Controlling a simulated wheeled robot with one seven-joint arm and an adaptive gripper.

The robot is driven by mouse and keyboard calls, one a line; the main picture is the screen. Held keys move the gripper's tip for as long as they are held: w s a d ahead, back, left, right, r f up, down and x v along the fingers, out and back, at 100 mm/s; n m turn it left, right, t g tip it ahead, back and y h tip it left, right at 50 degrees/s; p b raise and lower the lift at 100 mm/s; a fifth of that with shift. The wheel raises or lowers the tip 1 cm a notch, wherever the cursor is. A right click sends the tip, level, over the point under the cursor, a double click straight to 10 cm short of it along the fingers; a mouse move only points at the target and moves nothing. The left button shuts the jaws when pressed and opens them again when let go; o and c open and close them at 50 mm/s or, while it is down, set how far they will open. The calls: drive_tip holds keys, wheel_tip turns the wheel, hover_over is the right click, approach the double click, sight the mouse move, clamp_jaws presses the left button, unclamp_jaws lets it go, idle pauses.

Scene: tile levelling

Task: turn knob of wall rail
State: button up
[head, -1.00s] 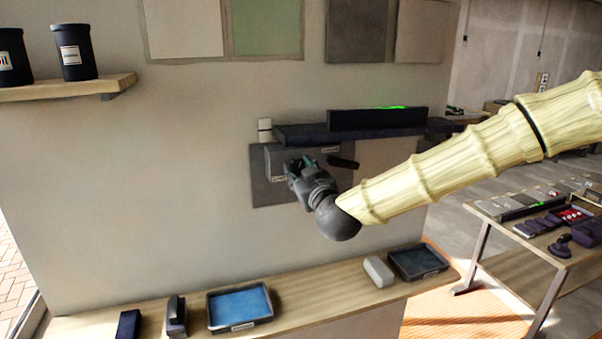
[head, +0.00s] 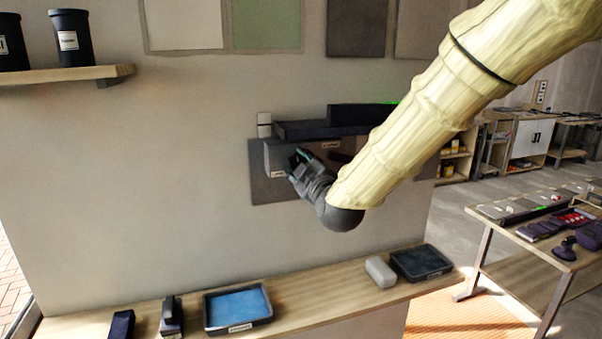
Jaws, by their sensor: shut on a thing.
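The wall rail (head: 300,132) is a dark horizontal bar fixed to the wall on a grey plate (head: 262,185). A dark level with a green glow (head: 350,115) lies on top of it. Under the rail's left part is a grey block (head: 273,158), where the knob sits. My gripper (head: 297,160) is at the front of this block, shut on the knob. The knob itself is mostly hidden by the fingers. My arm comes in from the upper right and covers the rail's right end.
Below, a wooden ledge (head: 300,285) carries a blue-filled tray (head: 238,306), a white block (head: 380,271) and a dark tray (head: 421,262). A shelf with dark canisters (head: 70,40) is at upper left. A side table (head: 530,268) stands at right.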

drive_tip(key=shift+f+n+b, duration=0.1)
drive_tip(key=shift+n+b, duration=0.3)
drive_tip(key=shift+n, duration=0.4)
drive_tip(key=o, duration=1)
drive_tip(key=v, duration=1.2)
